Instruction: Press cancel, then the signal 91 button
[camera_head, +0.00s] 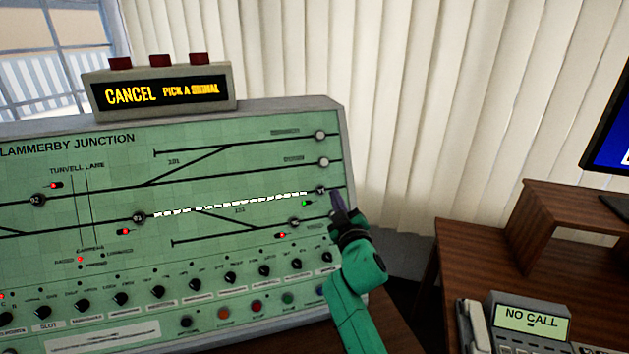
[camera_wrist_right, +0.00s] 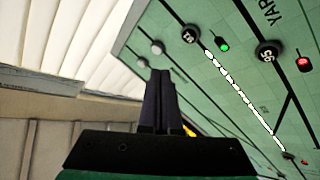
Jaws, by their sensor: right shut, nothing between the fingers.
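The green signalling panel (camera_head: 110,200) carries a track diagram with round buttons. The display box (camera_head: 160,88) on top reads "CANCEL PICK A SIGNAL". My right gripper (camera_head: 338,200) is shut and empty, with its fingertips close to the panel's right edge, just beside a dark round button (camera_head: 321,190) at the end of a white-lit track. I cannot tell whether they touch. In the right wrist view the shut fingertips (camera_wrist_right: 160,74) show apart from this button (camera_wrist_right: 189,34), near a green light; its number is hard to read. The cancel button's label is not legible.
Several knobs (camera_head: 230,277) and a row of coloured buttons (camera_head: 256,306) line the panel's lower part. A second dark signal button (camera_head: 294,222) lies below left of the gripper. A phone unit (camera_head: 530,322) reading "NO CALL" stands on the wooden desk at right.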

